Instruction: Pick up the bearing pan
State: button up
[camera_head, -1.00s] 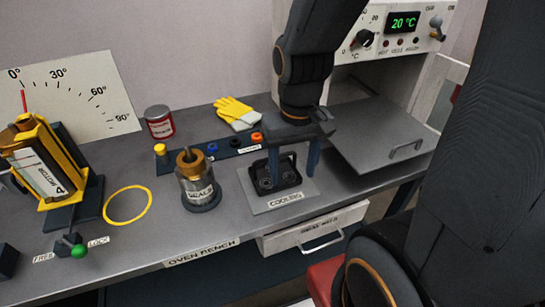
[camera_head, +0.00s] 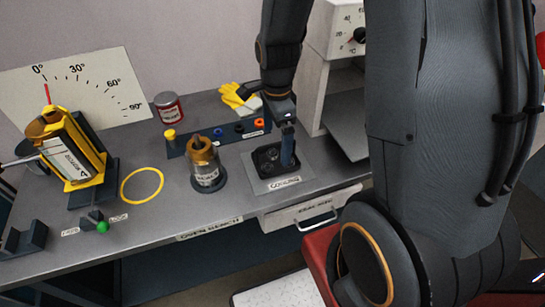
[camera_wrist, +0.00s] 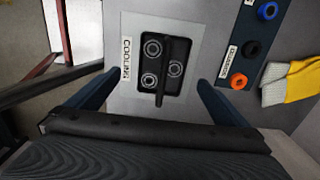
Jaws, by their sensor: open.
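The bearing pan (camera_head: 268,176) is a small black tray on the grey plate labelled COOLING (camera_head: 310,172). In the wrist view the pan (camera_wrist: 182,89) holds round metal bearings, and a dark bar-like handle (camera_wrist: 161,91) stands over its middle. My gripper (camera_head: 287,160) points down over the pan in the head view. In the wrist view its two blue fingers are spread wide, and the gripper (camera_wrist: 157,77) is open and empty. The fingers appear on either side of the pan and handle, apart from both. Their exact height above the plate is hard to tell.
A jar-like seals pot (camera_head: 206,172) stands left of the plate. Behind it is a strip with coloured rings (camera_head: 227,136), and yellow gloves (camera_head: 238,98) lie farther back. The white oven (camera_head: 318,75) is at the right. A drawer (camera_head: 310,212) sits below the bench edge.

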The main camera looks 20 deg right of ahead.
aim_at(275, 162)
jog(key=shift+w+f+p, duration=0.2)
jog(key=shift+f+p, duration=0.65)
jog(key=shift+f, duration=2.8)
jog(key=shift+c, duration=0.3)
jog(key=c, duration=1.3)
jog(key=shift+r, duration=0.1)
